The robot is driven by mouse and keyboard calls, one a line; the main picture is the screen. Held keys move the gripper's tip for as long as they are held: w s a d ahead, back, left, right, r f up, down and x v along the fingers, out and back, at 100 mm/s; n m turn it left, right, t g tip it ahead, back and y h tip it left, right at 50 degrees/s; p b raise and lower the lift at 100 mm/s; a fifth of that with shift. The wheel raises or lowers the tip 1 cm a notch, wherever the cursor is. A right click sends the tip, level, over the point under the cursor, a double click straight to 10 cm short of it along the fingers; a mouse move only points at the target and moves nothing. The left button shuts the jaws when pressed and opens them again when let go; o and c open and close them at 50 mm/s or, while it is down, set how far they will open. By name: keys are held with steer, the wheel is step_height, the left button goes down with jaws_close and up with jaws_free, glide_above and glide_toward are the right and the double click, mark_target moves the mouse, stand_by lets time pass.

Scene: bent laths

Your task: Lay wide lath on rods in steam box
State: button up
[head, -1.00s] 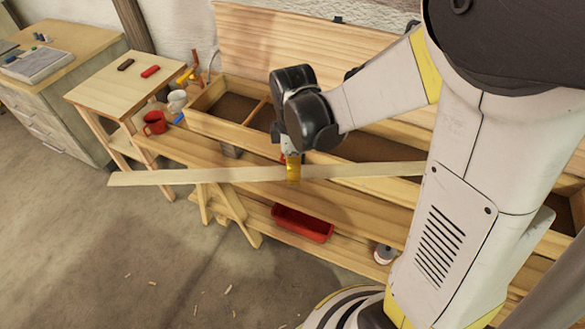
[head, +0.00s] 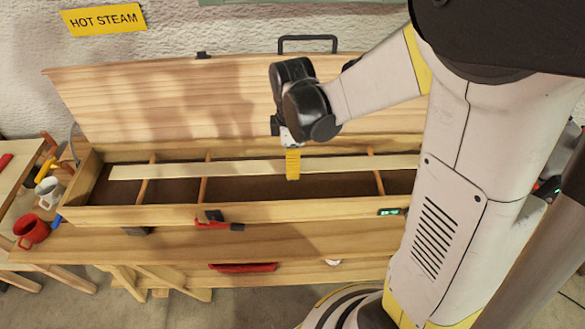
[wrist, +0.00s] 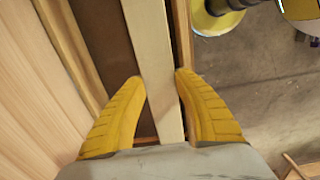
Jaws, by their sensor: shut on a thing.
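The wide lath (head: 225,168) is a long pale strip, lying lengthwise over the open steam box (head: 150,213) in the head view. My gripper (head: 292,165), with yellow fingers, is shut on the lath near its middle. In the wrist view the lath (wrist: 150,45) runs between the fingers (wrist: 159,80). Cross rods (head: 204,187) show in the box, with the lath passing above them. I cannot tell whether it touches them. The lath's right end is hidden behind my arm.
The hinged lid (head: 150,105) stands open behind the box. A red-and-black clamp (head: 215,222) sits on the front wall, and a small green display (head: 390,212) is to its right.

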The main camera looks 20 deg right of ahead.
steer(key=w+f+b, duration=0.1)
steer(key=f+b, duration=0.2)
steer(key=f, duration=0.1)
steer(key=w+f+b, duration=0.1)
steer(key=f+b, duration=0.2)
steer(key=f, duration=0.1)
steer(key=d+f+b, duration=0.1)
steer(key=f+b, duration=0.2)
steer(key=f, duration=0.1)
steer(key=shift+w+f, duration=0.25)
steer(key=shift+w, duration=0.15)
steer(key=shift+f+b, duration=0.3)
steer(key=shift+b, duration=0.05)
steer(key=o, duration=1.4)
steer(key=shift+r, duration=0.15)
steer(key=shift+r+p, duration=2.05)
steer(key=shift+r, duration=0.8)
